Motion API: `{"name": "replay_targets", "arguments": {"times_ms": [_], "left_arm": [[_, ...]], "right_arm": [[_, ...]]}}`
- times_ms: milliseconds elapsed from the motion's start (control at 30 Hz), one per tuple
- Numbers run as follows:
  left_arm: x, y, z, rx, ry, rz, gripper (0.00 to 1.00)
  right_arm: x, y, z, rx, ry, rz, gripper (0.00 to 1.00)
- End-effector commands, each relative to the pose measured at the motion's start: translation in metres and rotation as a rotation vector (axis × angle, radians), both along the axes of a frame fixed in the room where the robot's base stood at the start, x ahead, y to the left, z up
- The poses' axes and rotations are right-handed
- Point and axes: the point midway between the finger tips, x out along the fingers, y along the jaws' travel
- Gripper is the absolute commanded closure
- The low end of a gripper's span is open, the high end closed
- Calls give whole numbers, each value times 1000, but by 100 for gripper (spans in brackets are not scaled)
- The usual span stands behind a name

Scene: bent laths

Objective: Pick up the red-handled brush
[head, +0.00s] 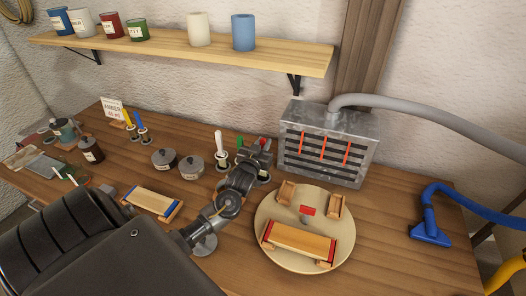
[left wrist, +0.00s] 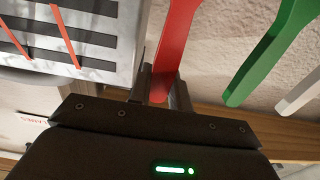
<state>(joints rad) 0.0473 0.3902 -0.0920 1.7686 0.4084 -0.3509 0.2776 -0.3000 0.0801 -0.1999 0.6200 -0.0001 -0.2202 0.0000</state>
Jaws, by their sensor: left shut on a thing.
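My left gripper (head: 256,152) is at the back of the bench, just left of the grey metal box. In the left wrist view its two fingers (left wrist: 162,88) are shut on the red handle (left wrist: 176,40) of the red-handled brush. In the head view only a small red bit of that brush (head: 263,142) shows by the gripper; its bristles are hidden. I cannot tell whether it still stands in its holder. My right gripper is not in view.
A green handle (left wrist: 275,45) and a white handle (left wrist: 303,95) are close beside the red one. The slotted metal box (head: 325,145) with its hose stands to the right. A round turntable (head: 285,267) with wooden pieces lies in front. Two lidded pots (head: 191,167) stand left.

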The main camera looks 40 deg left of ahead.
Motion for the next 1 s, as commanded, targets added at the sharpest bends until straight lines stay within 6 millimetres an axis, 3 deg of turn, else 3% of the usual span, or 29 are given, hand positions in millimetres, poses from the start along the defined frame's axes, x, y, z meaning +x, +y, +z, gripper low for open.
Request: {"name": "replay_targets", "arguments": {"times_ms": [400, 600, 1000], "left_arm": [[0, 0, 76, 0, -5, 0, 100], [0, 0, 87, 1, -2, -1, 100], [0, 0, 87, 0, -1, 0, 100]], "right_arm": [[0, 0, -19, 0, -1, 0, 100], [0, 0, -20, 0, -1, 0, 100], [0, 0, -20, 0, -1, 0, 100]]}}
